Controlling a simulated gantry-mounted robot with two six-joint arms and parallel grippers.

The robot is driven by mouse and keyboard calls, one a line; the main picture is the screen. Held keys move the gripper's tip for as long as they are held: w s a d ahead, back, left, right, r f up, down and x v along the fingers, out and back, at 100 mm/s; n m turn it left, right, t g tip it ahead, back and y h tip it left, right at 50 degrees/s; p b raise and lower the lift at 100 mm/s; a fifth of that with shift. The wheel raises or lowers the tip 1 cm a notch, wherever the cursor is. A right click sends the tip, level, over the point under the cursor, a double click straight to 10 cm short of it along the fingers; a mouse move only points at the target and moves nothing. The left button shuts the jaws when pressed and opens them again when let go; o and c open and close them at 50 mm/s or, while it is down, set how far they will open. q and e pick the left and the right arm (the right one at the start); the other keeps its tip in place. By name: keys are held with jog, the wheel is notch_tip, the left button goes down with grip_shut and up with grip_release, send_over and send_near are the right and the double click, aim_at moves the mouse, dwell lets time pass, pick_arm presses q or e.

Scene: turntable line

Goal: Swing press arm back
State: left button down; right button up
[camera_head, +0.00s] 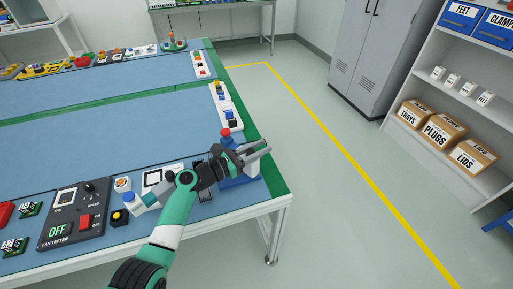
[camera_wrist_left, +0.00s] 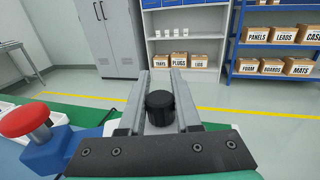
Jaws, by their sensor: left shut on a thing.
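My left gripper (camera_head: 258,150) reaches over the press at the near right corner of the table. The press has a blue base (camera_head: 240,182), a white part (camera_head: 252,166) and a red knob (camera_head: 226,133). In the left wrist view, a black round knob (camera_wrist_left: 160,107) sits between the two grey fingers of the gripper (camera_wrist_left: 160,84), which are shut on it. I take it as the press arm's knob. The red knob (camera_wrist_left: 27,119) stands on a blue block at the left there. My gripper hides most of the press arm. My right gripper is not in view.
A fan tester (camera_head: 73,214) and several small modules stand along the near table edge. A button strip (camera_head: 226,107) lies along the right edge behind the press. The blue tabletop (camera_head: 120,128) has clear room. The floor beyond the right edge is free.

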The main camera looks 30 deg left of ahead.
pick_arm(q)
jog(key=c, duration=0.6)
grip_release()
jog(key=shift+s+a+r, duration=0.1)
jog(key=shift+s, duration=0.05)
jog(key=p+v, duration=0.4)
jog(key=v, duration=0.2)
jog(key=shift+s+a, duration=0.2)
jog(key=shift+s, duration=0.35)
